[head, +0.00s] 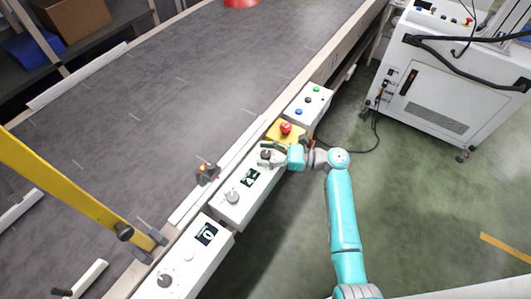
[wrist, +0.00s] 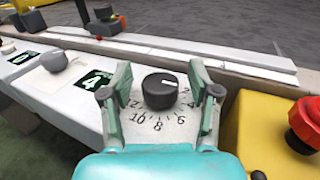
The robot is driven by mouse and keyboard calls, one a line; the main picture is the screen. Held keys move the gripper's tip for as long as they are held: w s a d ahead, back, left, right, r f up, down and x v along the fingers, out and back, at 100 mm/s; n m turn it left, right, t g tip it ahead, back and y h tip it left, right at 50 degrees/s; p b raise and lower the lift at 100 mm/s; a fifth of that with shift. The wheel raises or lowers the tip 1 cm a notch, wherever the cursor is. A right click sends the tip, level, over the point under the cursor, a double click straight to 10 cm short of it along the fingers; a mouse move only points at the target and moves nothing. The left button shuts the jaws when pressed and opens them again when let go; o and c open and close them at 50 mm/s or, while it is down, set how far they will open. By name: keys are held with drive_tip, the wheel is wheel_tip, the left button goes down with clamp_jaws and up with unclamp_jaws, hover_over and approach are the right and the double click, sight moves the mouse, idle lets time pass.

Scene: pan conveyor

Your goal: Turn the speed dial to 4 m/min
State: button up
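The speed dial (wrist: 160,90) is a round black knob on a white control box (head: 222,212), with a printed scale around it. My gripper (wrist: 160,97) is open around the dial, one finger on each side, with a visible gap to the knob on both sides.
A red emergency button (wrist: 304,122) on a yellow box (wrist: 256,125) stands close to the right of my gripper. A grey knob (wrist: 55,61) and a second display (wrist: 22,57) reading 0 lie left. The conveyor belt (head: 190,90) runs behind.

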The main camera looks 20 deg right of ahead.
drive_tip(key=shift+d, duration=0.1)
drive_tip(key=v, duration=1.2)
drive_tip(key=shift+s, duration=0.1)
